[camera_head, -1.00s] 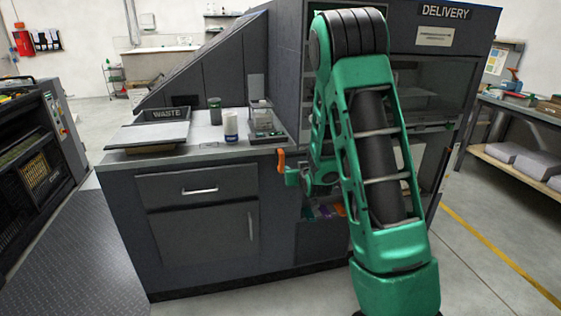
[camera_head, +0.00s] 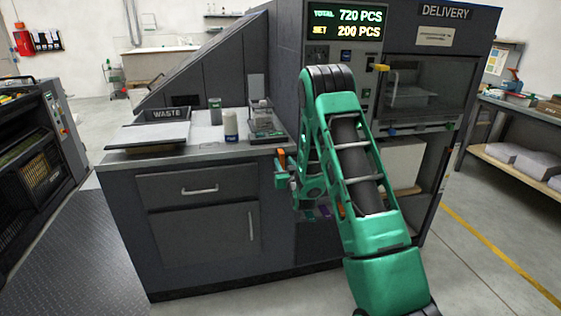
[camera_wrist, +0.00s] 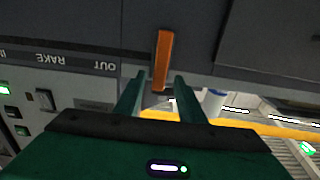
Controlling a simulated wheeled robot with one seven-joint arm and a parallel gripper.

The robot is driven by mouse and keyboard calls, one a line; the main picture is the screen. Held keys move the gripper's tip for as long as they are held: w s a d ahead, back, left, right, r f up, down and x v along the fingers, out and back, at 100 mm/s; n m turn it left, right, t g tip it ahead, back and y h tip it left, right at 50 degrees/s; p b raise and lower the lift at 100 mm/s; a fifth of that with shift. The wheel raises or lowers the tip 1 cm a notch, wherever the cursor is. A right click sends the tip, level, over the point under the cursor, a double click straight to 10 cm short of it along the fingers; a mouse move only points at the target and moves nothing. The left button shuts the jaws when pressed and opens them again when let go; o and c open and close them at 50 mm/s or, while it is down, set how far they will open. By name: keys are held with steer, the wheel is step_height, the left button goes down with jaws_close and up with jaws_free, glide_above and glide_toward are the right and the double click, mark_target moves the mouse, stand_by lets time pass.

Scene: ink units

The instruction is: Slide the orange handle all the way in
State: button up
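The orange handle (camera_wrist: 163,58) is a narrow upright bar on the dark front of the unit in the wrist view. In the head view the handle (camera_head: 281,158) is a small orange piece at the counter's right front corner. My gripper (camera_wrist: 161,78) is open, with one green finger on each side of the handle's near end. Gaps show between the fingers and the handle, and I cannot tell any contact. In the head view my gripper (camera_head: 281,173) is small and just below the handle.
A strip labelled OUT and RAKE (camera_wrist: 75,62) appears upside down in the wrist view. The counter (camera_head: 215,140) holds the waste tray (camera_head: 150,134), a white cup (camera_head: 231,125) and a small container (camera_head: 265,125). The delivery unit (camera_head: 425,85) stands behind my arm.

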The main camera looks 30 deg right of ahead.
mark_target(282, 159)
steer(key=shift+x, duration=2.15)
jaws_close()
